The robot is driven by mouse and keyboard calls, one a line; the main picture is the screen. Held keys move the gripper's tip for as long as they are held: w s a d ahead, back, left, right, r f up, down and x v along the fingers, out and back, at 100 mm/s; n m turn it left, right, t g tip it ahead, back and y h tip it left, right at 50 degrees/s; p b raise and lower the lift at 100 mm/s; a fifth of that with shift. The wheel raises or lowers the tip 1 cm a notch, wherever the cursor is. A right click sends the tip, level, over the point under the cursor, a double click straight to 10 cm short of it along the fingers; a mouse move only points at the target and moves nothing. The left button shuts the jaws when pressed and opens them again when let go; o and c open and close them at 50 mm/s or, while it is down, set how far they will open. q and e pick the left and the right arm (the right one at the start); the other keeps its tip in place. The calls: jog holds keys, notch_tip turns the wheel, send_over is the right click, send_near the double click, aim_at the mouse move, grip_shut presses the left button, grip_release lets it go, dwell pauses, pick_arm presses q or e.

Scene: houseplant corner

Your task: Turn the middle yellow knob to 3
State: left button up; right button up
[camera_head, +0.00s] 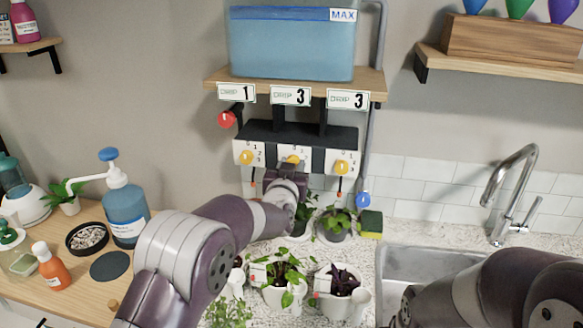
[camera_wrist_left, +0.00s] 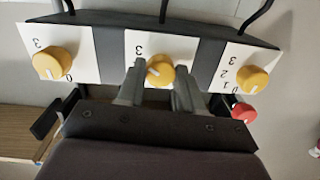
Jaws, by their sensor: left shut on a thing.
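The middle yellow knob (camera_head: 293,160) sits on the white middle panel of the black drip unit, below a card reading "DRIP 3". It also shows in the left wrist view (camera_wrist_left: 160,69), where the picture is upside down. Its white pointer line slants to the lower left there, and a printed 3 is visible at the upper left of its panel. The setting it points to is hard to read. My left gripper (camera_wrist_left: 159,83) is shut on the middle knob, one finger on each side. In the head view my wrist partly hides the panel. My right gripper is out of view.
Yellow knobs flank it on the left (camera_head: 246,157) and right (camera_head: 341,167). A red knob (camera_head: 227,118) is at the upper left. A blue pump bottle (camera_head: 124,210) is at left, a sink (camera_head: 425,270) at right.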

pick_arm(q)
jog(key=o, duration=1)
jog(key=shift+o, duration=0.2)
pick_arm(e)
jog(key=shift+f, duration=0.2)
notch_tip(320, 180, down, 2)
jog(key=b, duration=0.3)
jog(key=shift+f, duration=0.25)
pick_arm(q)
jog(key=s+a, duration=0.2)
jog(key=s, duration=1)
jog(key=shift+s+r, duration=0.3)
jog(key=shift+r, duration=0.05)
